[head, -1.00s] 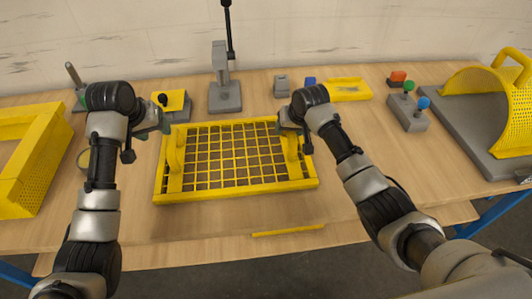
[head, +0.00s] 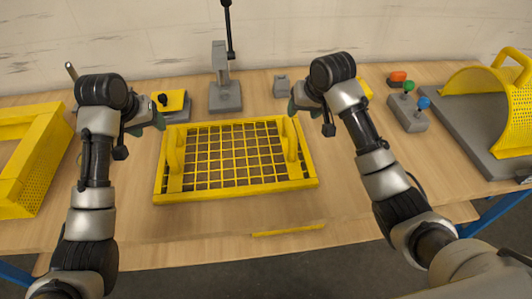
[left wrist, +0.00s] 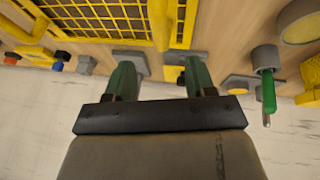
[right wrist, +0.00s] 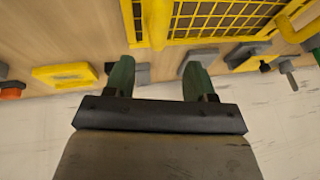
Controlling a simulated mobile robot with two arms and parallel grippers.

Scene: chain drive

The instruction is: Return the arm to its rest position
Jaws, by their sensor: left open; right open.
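My left gripper (head: 152,117) is open and empty, above the bench at the upper left of the yellow mesh guard (head: 235,194). It also shows open in the left wrist view (left wrist: 160,80), its green fingers apart with nothing gripped. My right gripper (head: 299,98) is open and empty, above and behind the guard's right handle (head: 289,140). It also shows open in the right wrist view (right wrist: 158,78). The guard lies flat on the bench with its left handle (head: 174,150) and right handle standing up. Both grippers are apart from the handles.
A yellow frame (head: 32,165) stands at the left. A grey post stand (head: 224,95) and a yellow-topped block (head: 176,103) are behind the guard. A button box (head: 408,113) and a yellow perforated hood (head: 485,90) are at the right. A thin yellow strip (head: 288,230) lies in front.

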